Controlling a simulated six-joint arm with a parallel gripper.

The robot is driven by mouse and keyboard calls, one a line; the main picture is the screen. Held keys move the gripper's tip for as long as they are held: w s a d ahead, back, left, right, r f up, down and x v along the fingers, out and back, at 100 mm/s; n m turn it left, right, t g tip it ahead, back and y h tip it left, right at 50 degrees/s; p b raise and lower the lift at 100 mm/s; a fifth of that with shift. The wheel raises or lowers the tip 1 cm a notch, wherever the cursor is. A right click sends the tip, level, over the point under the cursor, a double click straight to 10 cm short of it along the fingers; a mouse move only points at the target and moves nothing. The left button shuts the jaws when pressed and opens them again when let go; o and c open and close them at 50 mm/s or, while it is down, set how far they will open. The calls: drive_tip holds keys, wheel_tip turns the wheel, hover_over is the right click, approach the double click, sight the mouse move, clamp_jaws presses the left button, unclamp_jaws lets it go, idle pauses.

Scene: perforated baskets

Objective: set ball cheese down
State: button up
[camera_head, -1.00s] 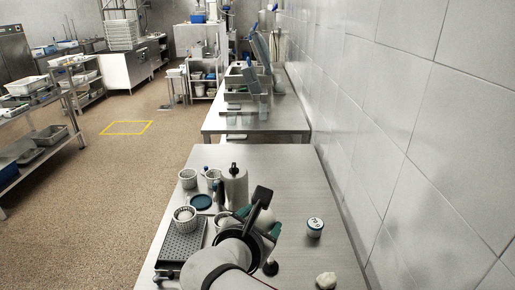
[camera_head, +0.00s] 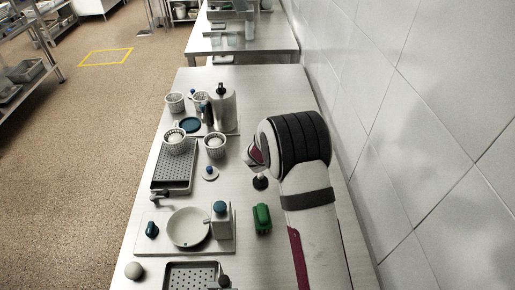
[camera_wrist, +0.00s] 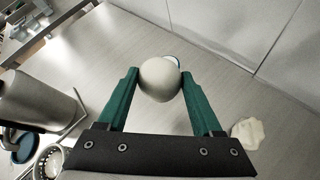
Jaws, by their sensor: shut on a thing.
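A pale, round ball cheese (camera_wrist: 158,84) sits between the green fingers of my gripper (camera_wrist: 160,75) in the wrist view. The fingers are shut on it from both sides. The bare steel table (camera_wrist: 215,85) lies beyond the ball; I cannot tell the gap between them. In the head view my arm stands over the right side of the table and hides the gripper and the held ball. Perforated baskets stand at the left of the table, one at the back (camera_head: 175,102), one on a tray (camera_head: 174,142) and one beside it (camera_head: 215,146).
A white lump (camera_wrist: 248,132) lies right of my gripper. A round white thing with blue (camera_wrist: 174,60) is partly hidden behind the ball. A bowl (camera_head: 188,230) and green object (camera_head: 262,218) are nearer. The wall borders the right.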

drive_tip(key=w+a+f, duration=0.1)
drive_tip(key=a+f, duration=0.1)
drive_tip(key=a, duration=0.1)
drive_tip(key=w+a+f, duration=0.2)
drive_tip(key=a, duration=0.1)
drive_tip(key=w+a+f, duration=0.1)
drive_tip(key=a+f, duration=0.1)
drive_tip(key=a, duration=0.1)
drive_tip(key=shift+w+a+f, duration=0.25)
drive_tip(key=shift+a+f, duration=0.1)
drive_tip(key=shift+a, duration=0.05)
drive_tip(key=shift+w+a+f, duration=0.1)
drive_tip(key=shift+a+f, duration=0.05)
drive_tip(key=shift+f, duration=0.9)
drive_tip(key=shift+a+f, duration=0.1)
drive_tip(key=shift+f, duration=0.95)
drive_tip(key=shift+f, duration=0.1)
drive_tip(key=o, duration=1.4)
